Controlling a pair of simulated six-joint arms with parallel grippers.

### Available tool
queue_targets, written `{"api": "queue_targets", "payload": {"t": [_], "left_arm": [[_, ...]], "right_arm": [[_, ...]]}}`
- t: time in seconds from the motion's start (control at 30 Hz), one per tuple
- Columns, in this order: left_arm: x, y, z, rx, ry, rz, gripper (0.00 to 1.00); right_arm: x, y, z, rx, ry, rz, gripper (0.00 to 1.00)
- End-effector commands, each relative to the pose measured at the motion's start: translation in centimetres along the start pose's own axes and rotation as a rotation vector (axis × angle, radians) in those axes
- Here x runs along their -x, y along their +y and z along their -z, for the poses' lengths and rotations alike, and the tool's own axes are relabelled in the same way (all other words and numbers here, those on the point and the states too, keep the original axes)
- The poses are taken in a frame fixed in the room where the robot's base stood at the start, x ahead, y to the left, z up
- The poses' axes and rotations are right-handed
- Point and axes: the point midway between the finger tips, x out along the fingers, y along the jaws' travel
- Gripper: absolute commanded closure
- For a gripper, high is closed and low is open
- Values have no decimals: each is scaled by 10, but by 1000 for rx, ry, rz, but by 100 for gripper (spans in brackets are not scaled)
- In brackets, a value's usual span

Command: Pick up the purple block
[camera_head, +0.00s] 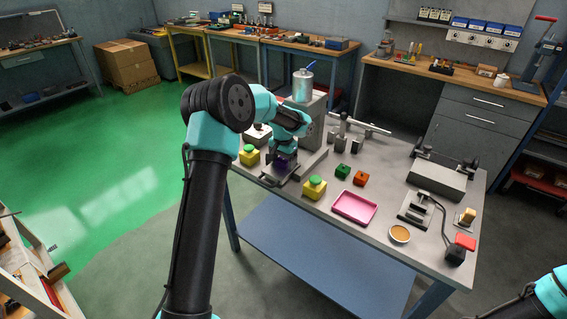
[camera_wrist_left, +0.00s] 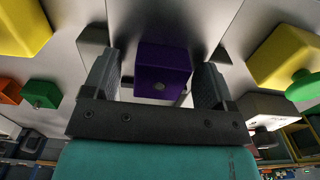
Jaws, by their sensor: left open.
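The purple block (camera_wrist_left: 162,68) shows in the left wrist view between the two fingers of my left gripper (camera_wrist_left: 157,72). Gaps show between the block and both fingers, so the gripper is open around it and not holding it. In the head view my left gripper (camera_head: 285,157) points down at the cart top, and it mostly hides the block. My right gripper is out of view; only part of my right arm shows at the bottom right corner.
Yellow blocks with green knobs stand on the left (camera_head: 249,155) and right (camera_head: 315,188) of the gripper. A green block (camera_head: 342,171), an orange-red block (camera_head: 361,178) and a pink tray (camera_head: 341,214) are further right. A grey machine with a metal cylinder (camera_head: 303,86) stands behind.

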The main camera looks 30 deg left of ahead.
Motion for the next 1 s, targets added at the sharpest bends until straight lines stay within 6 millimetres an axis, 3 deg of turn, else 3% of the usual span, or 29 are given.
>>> {"api": "queue_targets", "payload": {"t": [0.2, 0.87, 1.0], "left_arm": [[0, 0, 0, 0, 0, 0, 21], [1, 0, 0, 0, 1, 0, 84], [1, 0, 0, 0, 1, 0, 84]], "right_arm": [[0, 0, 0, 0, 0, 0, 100], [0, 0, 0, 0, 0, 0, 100], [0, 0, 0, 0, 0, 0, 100]]}}
